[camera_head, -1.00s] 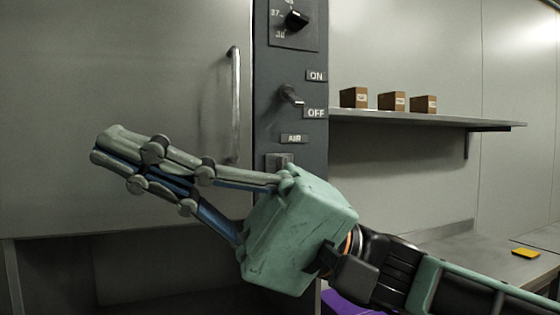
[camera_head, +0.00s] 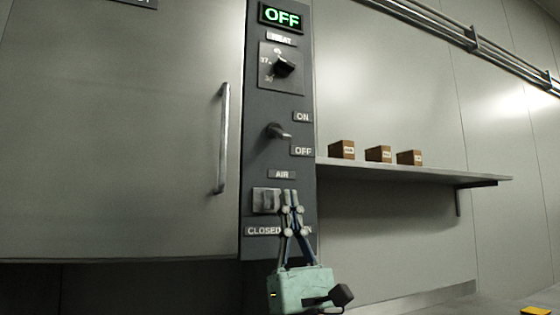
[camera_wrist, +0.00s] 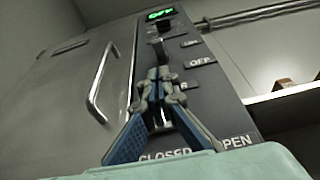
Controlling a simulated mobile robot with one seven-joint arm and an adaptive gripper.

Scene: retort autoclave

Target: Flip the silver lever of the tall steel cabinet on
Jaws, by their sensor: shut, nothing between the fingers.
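The tall steel cabinet (camera_head: 120,130) has a dark control strip on its right side. Its silver lever (camera_head: 278,131) sticks out of the strip between the ON and OFF labels, and the green display (camera_head: 282,17) reads OFF. My gripper (camera_head: 290,194) is shut and empty, fingers pointing up, below the lever and in front of the strip beside the AIR slider (camera_head: 265,201). In the wrist view the shut fingertips (camera_wrist: 158,73) appear just below the lever (camera_wrist: 158,48). They partly hide the strip, and I cannot tell the gap in depth.
A round HEAT dial (camera_head: 284,65) sits above the lever. A long vertical door handle (camera_head: 223,138) is to the left. A wall shelf (camera_head: 410,171) with three brown boxes (camera_head: 378,154) is to the right. A yellow object (camera_head: 535,311) lies at the lower right.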

